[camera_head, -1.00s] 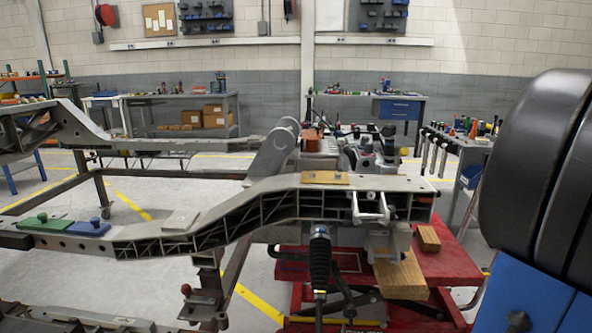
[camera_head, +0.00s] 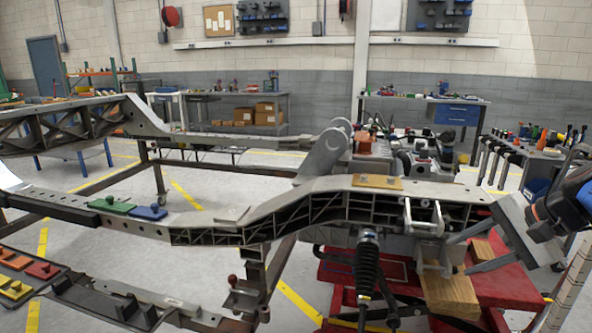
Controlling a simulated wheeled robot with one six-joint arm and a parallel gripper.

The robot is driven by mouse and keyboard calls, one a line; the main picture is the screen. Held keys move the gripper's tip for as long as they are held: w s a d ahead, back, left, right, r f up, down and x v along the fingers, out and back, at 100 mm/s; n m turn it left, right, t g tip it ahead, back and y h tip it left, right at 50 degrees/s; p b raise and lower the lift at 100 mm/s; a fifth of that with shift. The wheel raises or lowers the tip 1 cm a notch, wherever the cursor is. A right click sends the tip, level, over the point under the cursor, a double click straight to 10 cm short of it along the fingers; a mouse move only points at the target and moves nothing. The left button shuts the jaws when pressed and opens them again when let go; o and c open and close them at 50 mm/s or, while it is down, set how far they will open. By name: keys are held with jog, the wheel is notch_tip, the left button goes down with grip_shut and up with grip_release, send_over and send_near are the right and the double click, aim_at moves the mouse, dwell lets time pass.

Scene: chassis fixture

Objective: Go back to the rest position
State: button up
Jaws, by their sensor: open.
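My gripper (camera_head: 458,254) is at the right in the head view. Its two grey fingers point left and stand apart, with no object visible between them. They appear in front of the right end of the grey chassis frame (camera_head: 290,211), near its silver bracket. I cannot tell whether they touch it. The frame runs across the middle of the view, with a black shock absorber (camera_head: 367,265) hanging below it.
A red stand (camera_head: 505,285) with a wooden block (camera_head: 450,292) is under the frame's right end. Green (camera_head: 117,209) and blue (camera_head: 149,213) plates lie on the left rail. A tool cart (camera_head: 535,160) stands behind my arm. Open floor shows beyond the frame.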

jog(key=s+a+f+n+g+h, duration=0.1)
jog(key=s+a+f+n+h, duration=0.3)
jog(key=s+a+f+n, duration=0.4)
jog(key=shift+s+a+f+n+g+h, duration=0.15)
jog(key=shift+s+f+n+g+h, duration=0.15)
jog(key=shift+s+f+n, duration=1.8)
jog(key=shift+w+r+n, duration=0.35)
jog(key=shift+r+n, duration=0.15)
jog(key=shift+r, duration=0.15)
